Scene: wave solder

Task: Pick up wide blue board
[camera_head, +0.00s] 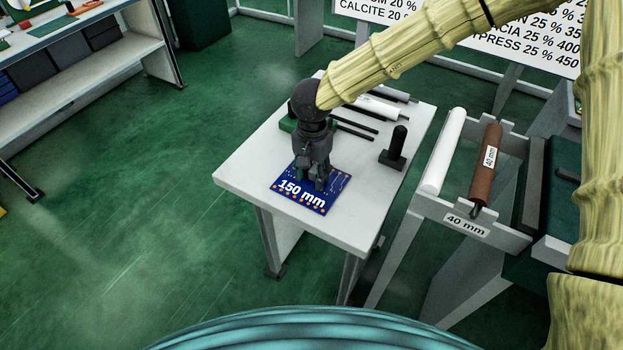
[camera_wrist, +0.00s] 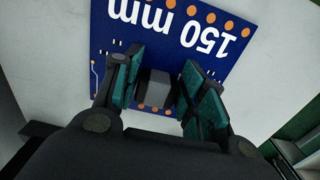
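The wide blue board (camera_head: 303,198) lies flat on the white table, marked "150 mm" with orange dots along its edges. In the wrist view the board (camera_wrist: 185,40) fills the upper middle, its lettering upside down. My gripper (camera_head: 318,182) points down over the board's far part. In the wrist view my gripper (camera_wrist: 158,75) is open, with its teal-padded fingers apart. A grey block-like part (camera_wrist: 156,88) of the board shows between the fingers; I cannot tell whether either finger touches it. The fingers hide some of the board.
The white table (camera_head: 245,175) also holds a black upright part (camera_head: 395,148), dark rods (camera_head: 355,130) and pale rolls (camera_head: 378,106) behind my gripper. A rack labelled "40 mm" (camera_head: 466,225) stands right, with a white roll (camera_head: 443,152) and brown roll (camera_head: 485,165). The table's near left is clear.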

